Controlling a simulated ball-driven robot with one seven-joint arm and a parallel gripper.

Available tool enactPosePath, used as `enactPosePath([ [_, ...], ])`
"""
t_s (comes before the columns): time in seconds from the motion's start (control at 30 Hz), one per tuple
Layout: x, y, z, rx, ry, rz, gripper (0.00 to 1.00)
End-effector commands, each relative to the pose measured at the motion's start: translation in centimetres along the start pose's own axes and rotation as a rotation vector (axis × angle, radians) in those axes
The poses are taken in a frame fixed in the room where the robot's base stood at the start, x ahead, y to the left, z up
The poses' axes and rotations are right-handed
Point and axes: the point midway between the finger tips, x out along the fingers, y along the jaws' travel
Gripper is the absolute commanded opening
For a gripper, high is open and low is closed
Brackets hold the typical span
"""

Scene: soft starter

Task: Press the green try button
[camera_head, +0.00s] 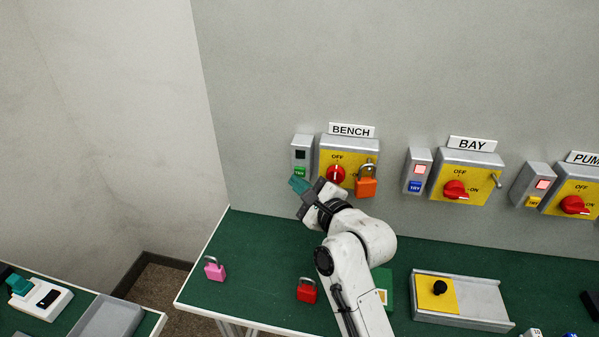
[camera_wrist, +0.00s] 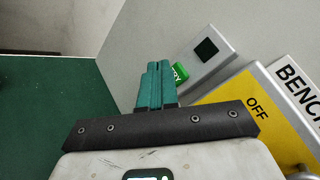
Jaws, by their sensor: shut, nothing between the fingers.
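The green TRY button (camera_head: 300,172) is on a small grey box (camera_head: 302,150) on the wall, left of the yellow BENCH switch panel (camera_head: 338,160). A dark square sits above the button. In the wrist view the button (camera_wrist: 180,73) shows just beyond and right of my fingertips, partly hidden by them. My gripper (camera_head: 299,184), with teal fingers, is shut and empty, just below the button in the head view. The wrist view shows the closed fingers (camera_wrist: 157,84) side by side. I cannot tell whether they touch the button.
An orange padlock (camera_head: 367,184) hangs on the BENCH panel beside its red knob (camera_head: 335,174). BAY (camera_head: 467,178) and a third panel (camera_head: 572,192) are to the right. Pink (camera_head: 215,270) and red (camera_head: 307,291) padlocks are on the green table (camera_head: 258,265).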

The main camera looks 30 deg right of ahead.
Motion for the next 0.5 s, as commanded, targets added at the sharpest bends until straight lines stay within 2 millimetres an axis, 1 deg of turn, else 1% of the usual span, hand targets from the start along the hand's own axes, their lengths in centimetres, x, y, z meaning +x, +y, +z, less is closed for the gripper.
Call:
enactPosePath([
  [0.17,-0.6,0.4,0.6,0.0,0.001,0.003,0.0],
  [0.5,-2.8,2.0,2.1,-0.001,0.001,0.003,0.0],
])
